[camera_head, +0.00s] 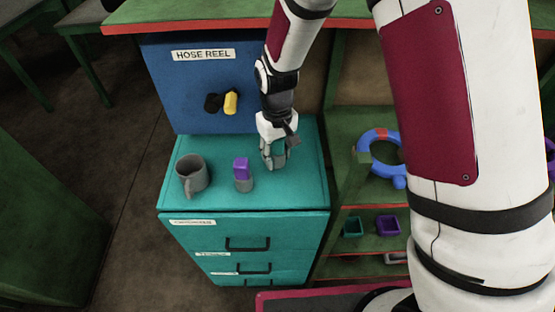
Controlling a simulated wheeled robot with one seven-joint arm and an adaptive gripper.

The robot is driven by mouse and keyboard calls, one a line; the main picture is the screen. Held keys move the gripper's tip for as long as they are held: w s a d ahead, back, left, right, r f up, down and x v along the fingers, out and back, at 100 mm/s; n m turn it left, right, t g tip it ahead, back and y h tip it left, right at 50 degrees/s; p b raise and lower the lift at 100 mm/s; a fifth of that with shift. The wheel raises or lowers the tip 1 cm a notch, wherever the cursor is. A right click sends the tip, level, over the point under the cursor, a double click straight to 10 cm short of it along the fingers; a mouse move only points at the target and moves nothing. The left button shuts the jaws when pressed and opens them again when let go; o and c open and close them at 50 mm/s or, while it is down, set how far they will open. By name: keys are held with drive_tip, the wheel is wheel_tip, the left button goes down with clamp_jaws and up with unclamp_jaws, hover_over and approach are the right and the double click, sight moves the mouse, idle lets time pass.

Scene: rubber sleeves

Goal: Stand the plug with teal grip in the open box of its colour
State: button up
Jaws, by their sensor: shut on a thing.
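My gripper (273,163) points down over the right part of the teal cabinet top (217,145). It is shut on the plug with teal grip (278,150), of which only a little teal shows between the fingers. The fingers hide the rest, and I cannot tell whether it touches the cabinet top. A small teal open box (352,228) sits on a lower green shelf to the right. A purple open box (387,226) stands beside it.
A plug with purple grip (242,174) stands upright left of my gripper, with a grey mug (193,175) farther left. A blue hose reel box (180,80) stands behind. A blue ring-shaped thing (378,152) is on the upper shelf. My arm covers the right side.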

sight(278, 141)
drive_tip(key=shift+f, duration=1.4)
drive_tip(key=shift+f, duration=0.1)
drive_tip(key=o, duration=1.3)
drive_tip(key=shift+f, duration=0.1)
drive_tip(key=shift+o, duration=0.2)
drive_tip(key=shift+r, duration=4)
